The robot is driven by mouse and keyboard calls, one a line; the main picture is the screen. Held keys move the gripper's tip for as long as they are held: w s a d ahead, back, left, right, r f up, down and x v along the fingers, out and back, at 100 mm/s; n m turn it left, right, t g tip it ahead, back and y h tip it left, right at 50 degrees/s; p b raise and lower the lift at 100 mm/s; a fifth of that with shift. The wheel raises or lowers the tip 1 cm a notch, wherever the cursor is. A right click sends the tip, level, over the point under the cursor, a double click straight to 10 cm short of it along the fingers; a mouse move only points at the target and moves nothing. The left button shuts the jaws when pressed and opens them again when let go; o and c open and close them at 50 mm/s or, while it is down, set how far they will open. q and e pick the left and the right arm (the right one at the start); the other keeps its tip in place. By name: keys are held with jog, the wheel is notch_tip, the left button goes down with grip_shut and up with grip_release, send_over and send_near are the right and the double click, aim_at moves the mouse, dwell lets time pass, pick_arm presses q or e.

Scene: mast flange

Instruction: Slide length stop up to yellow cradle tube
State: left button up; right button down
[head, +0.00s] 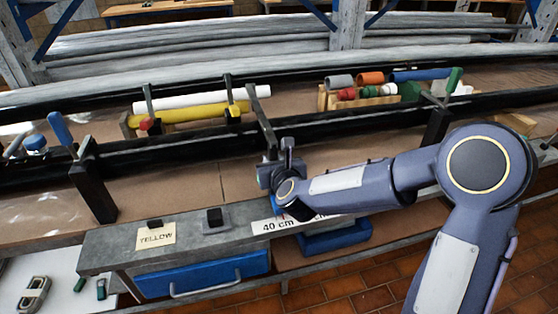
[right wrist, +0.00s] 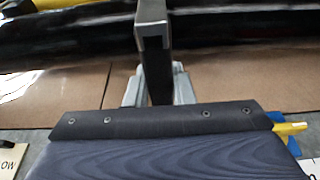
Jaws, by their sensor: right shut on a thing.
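A yellow tube (head: 190,113) lies in a wooden cradle behind the black rail, with a white tube (head: 190,100) behind it. A dark upright bar, seemingly the length stop (head: 260,115), stands near the tubes' right ends. I cannot tell whether it touches the yellow tube. My right gripper (head: 275,172) is shut on the bar's lower part in front of the rail. In the right wrist view the bar (right wrist: 152,60) stands between the two grey fingers (right wrist: 157,90). A bit of yellow tube (right wrist: 55,4) shows at the upper left. My left gripper is not in view.
Dark clamps stand over the yellow tube. A blue-handled black post (head: 88,180) is at left and a green-handled one (head: 440,115) at right. A rack of coloured pieces (head: 370,95) is behind. A "YELLOW" label (head: 155,236) and "40 cm" label (head: 280,225) lie in front.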

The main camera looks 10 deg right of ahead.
jog(key=shift+a, duration=1.15)
jog(key=shift+s, duration=0.1)
jog(key=c, duration=1.2)
grip_release()
jog(key=shift+a, duration=0.15)
jog(key=shift+c, duration=0.2)
jog(key=b+v, duration=0.1)
jog(key=v, duration=0.6)
